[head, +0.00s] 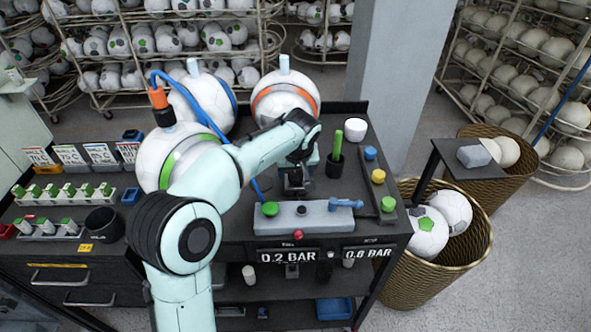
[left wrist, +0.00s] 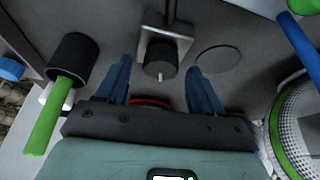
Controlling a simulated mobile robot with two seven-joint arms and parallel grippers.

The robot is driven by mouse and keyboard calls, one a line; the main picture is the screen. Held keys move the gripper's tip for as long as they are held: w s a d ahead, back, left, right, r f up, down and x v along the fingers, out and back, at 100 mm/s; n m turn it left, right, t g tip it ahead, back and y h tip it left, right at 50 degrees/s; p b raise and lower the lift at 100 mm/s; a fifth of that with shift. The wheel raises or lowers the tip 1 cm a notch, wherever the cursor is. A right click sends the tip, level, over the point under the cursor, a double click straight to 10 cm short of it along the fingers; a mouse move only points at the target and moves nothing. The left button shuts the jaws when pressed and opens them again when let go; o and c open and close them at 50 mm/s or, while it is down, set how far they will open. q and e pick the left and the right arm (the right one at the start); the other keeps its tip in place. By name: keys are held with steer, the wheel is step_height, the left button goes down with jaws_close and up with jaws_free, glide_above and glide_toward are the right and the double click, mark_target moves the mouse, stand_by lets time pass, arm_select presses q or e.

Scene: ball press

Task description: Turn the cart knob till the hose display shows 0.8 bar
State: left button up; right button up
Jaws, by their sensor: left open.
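The black knob (left wrist: 161,58), with a small white mark, sits on a grey bracket in the left wrist view. My left gripper (left wrist: 160,88) is open, with its blue fingers on either side of and just short of the knob, holding nothing. In the head view my left gripper (head: 295,188) is over the cart top (head: 345,205), and my arm partly hides that spot. The left display (head: 287,256) on the cart front reads 0.2 BAR. The right display (head: 369,253) reads 0.8 BAR. Their small labels are too blurred to read. My right gripper is not in view.
A black cup (head: 335,166) with a green stick stands beside my gripper. White tanks (head: 285,100) stand behind. A grey block (head: 315,218) with a blue-handled part lies in front. Wicker baskets of balls (head: 440,260) stand right of the cart.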

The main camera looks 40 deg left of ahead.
arm_select(q)
steer(key=p+v, duration=0.1)
steer(key=v, duration=1.2)
steer(key=shift+d, duration=0.1)
